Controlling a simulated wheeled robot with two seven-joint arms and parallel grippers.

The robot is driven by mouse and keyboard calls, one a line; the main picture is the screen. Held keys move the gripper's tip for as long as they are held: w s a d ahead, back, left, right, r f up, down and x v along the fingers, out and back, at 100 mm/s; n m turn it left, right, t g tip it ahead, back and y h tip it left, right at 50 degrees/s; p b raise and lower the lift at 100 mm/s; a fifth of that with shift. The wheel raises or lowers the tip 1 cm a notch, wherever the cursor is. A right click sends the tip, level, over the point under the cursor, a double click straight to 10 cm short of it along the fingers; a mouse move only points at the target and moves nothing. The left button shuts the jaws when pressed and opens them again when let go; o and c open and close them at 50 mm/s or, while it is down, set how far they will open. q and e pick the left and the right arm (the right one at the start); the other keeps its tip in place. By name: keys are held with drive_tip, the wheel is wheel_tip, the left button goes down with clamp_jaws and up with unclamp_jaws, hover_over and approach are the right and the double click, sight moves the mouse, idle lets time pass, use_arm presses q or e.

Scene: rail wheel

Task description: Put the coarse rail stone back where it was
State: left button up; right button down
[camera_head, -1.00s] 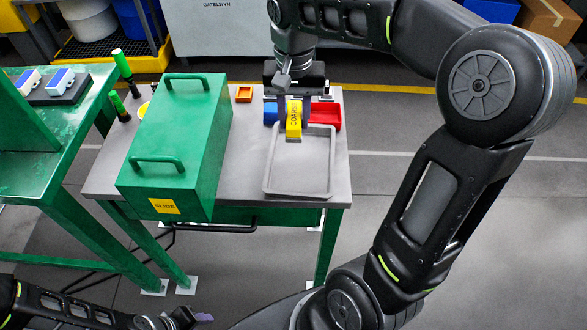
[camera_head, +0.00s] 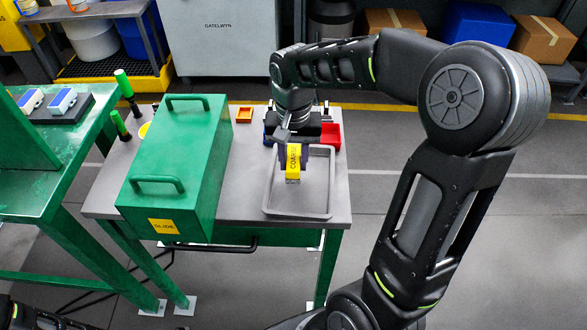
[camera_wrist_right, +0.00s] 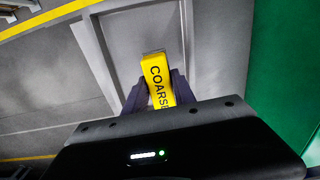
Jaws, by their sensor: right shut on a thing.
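The yellow coarse stone (camera_head: 293,162), lettered COARSE, is held upright in my right gripper (camera_head: 292,155). Both fingers close on its sides, which the right wrist view also shows: the stone (camera_wrist_right: 157,80) is between the fingers (camera_wrist_right: 158,92). The stone is above the back part of a shallow grey tray (camera_head: 326,185). I cannot tell whether its lower end touches the tray. My left gripper is out of view; only a bit of my left arm shows at the bottom left.
A green box (camera_head: 178,150) with two handles and a yellow GLIDE label stands left of the tray. A red bin (camera_head: 331,133) and a small orange tray (camera_head: 244,115) are behind. A green table (camera_head: 60,160) at left carries a black rack (camera_head: 65,110) with blue-and-white blocks.

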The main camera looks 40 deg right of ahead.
sight(294, 158)
drive_tip(key=shift+f, duration=1.85)
drive_tip(key=shift+f, duration=0.25)
drive_tip(key=c, duration=1)
unclamp_jaws()
drive_tip(key=shift+r, duration=0.1)
drive_tip(key=shift+c, duration=0.2)
drive_tip(key=shift+r, duration=0.1)
wheel_tip(294, 158, up, 12)
drive_tip(key=shift+r, duration=0.1)
